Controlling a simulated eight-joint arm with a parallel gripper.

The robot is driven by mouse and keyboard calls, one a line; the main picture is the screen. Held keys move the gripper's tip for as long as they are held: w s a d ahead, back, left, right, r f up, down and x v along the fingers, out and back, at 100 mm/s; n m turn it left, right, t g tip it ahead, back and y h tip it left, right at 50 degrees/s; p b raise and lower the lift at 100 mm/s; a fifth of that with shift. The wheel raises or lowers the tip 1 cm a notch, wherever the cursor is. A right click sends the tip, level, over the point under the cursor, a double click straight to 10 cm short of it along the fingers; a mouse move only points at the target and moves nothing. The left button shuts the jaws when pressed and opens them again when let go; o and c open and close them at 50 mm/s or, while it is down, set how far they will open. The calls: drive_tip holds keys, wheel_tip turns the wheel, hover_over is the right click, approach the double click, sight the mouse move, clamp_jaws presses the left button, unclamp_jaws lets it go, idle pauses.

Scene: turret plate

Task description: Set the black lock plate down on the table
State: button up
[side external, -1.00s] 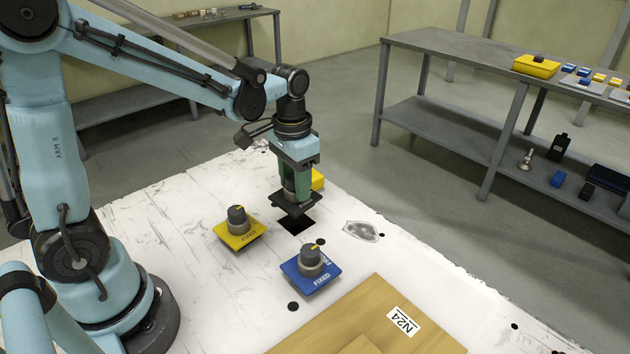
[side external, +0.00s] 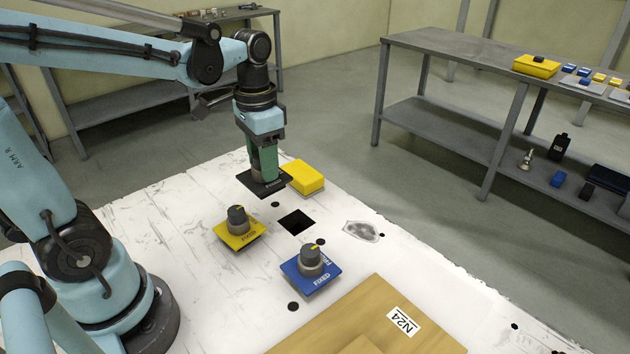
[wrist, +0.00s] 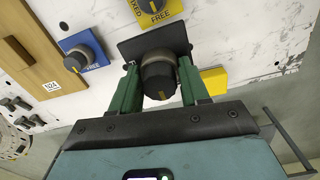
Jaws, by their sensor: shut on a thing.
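The black lock plate (side external: 264,183) hangs level beneath my gripper (side external: 264,172), above the white table (side external: 180,215), in the side view. In the wrist view the plate (wrist: 124,47) shows behind its round dark knob (wrist: 158,80). My gripper (wrist: 156,84) is shut on that knob, with a green finger on either side. The plate is away from the square black opening (side external: 296,222) in the table. I cannot tell exactly how high the plate is above the table.
A yellow block (side external: 302,178) lies just right of the held plate. A yellow plate with a knob (side external: 239,232) and a blue plate with a knob (side external: 310,270) sit nearer. A wooden board (side external: 370,325) lies in front. The table's left part is clear.

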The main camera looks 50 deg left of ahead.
drive_tip(key=shift+w+a+f, duration=0.2)
drive_tip(key=shift+a+f, duration=1.35)
drive_tip(key=shift+f, duration=0.05)
drive_tip(key=shift+w+a+f, duration=0.25)
drive_tip(key=shift+a+f, duration=1.25)
drive_tip(key=shift+f, duration=0.1)
drive_tip(key=shift+w+a+f, duration=0.2)
drive_tip(key=shift+a+f, duration=1.35)
drive_tip(key=shift+f, duration=0.05)
drive_tip(key=o, duration=1.3)
drive_tip(key=shift+f, duration=0.15)
drive_tip(key=shift+c, duration=0.2)
